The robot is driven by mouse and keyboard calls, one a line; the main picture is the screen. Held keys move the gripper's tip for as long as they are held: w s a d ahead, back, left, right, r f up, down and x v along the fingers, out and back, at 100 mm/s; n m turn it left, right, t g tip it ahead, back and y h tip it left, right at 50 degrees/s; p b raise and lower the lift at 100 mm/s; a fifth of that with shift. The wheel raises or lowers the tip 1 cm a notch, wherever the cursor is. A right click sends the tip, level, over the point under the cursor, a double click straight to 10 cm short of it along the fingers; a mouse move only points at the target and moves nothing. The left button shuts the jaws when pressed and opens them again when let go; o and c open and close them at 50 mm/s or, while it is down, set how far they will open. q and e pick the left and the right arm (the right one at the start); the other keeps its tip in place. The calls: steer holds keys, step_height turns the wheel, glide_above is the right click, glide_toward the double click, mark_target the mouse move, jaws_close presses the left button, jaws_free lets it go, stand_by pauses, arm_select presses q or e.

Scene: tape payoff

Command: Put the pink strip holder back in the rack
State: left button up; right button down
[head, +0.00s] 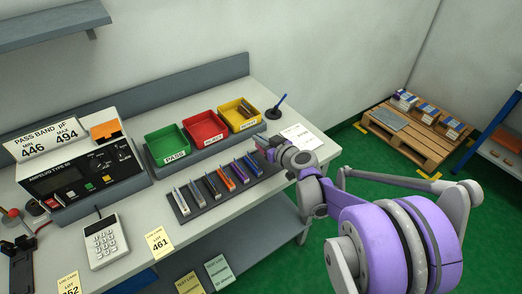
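The rack (207,207) is a dark tray on the bench. It holds several strip holders in a row, among them white, grey, orange (226,181) and blue ones. My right gripper (266,148) is above the bench at the rack's right end, reaching in from the right. A small pink piece, the pink strip holder (261,142), shows at its fingertips, and the fingers appear shut on it. Most of the holder is hidden by the gripper, and I cannot tell whether it touches the rack. My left gripper is not in view.
Green (167,144), red (205,128) and yellow (240,116) bins stand behind the rack. A meter (80,165) and a calculator (105,240) are at the left. A pen stand (274,113) and a white paper (301,137) are near the gripper.

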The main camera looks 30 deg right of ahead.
mark_target(260, 147)
steer(key=shift+f+b, duration=0.3)
steer(key=shift+f, duration=1.55)
steer(key=shift+f, duration=0.2)
steer(key=c, duration=1)
jaws_free()
steer(key=shift+c, duration=0.2)
steer(key=shift+r, duration=0.15)
